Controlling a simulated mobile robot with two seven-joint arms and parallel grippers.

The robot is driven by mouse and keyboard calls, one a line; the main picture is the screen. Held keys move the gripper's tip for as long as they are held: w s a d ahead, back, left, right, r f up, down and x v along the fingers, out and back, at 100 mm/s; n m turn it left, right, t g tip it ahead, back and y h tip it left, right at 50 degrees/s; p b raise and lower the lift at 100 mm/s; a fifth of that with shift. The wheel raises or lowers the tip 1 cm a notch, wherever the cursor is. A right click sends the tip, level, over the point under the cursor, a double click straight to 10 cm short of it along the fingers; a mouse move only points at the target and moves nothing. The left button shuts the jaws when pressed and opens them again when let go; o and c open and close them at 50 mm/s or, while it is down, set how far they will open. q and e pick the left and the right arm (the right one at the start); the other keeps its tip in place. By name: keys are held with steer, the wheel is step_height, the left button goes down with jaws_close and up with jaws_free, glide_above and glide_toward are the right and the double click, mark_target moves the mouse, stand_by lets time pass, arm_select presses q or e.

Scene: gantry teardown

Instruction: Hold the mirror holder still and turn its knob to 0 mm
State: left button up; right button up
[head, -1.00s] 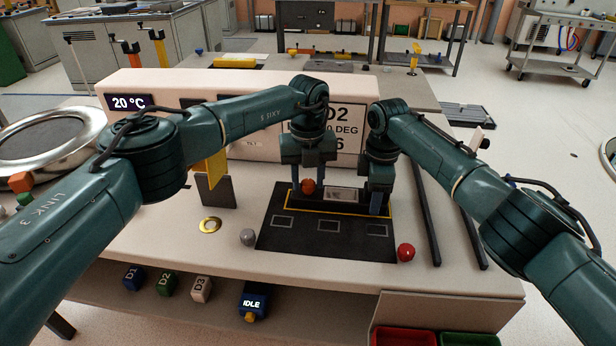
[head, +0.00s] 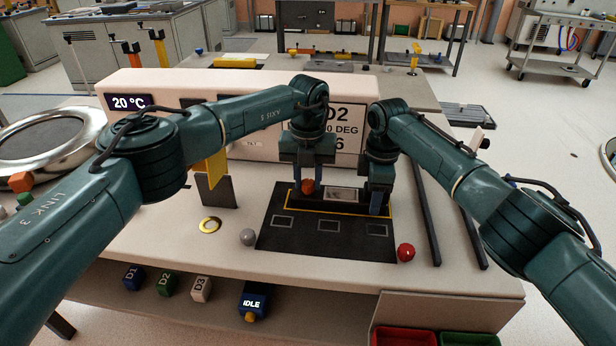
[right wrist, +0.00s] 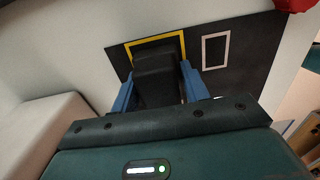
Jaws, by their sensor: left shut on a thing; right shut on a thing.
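The mirror holder (head: 343,194) is a low dark block with a pale plate, in the yellow-outlined area of the black mat. Its orange-brown knob (head: 308,187) is at its left end. My left gripper (head: 308,186) points down and is shut on the knob, whose front shows between the fingers. My right gripper (head: 380,203) is shut on the right end of the holder. In the right wrist view its blue fingers stand on both sides of the black block (right wrist: 156,75). The reading in mm is not legible.
The black mat (head: 325,244) has empty outlined squares in front. A grey ball (head: 248,237) and a red ball (head: 405,252) sit at its sides. A long cream housing (head: 240,90) stands close behind both grippers.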

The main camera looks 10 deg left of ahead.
mark_target(308, 182)
arm_select(q)
steer(key=m, duration=1.3)
stand_by(0.5)
steer(key=o, duration=1)
step_height(308, 182, up, 12)
steer(key=shift+r, duration=0.1)
stand_by(0.7)
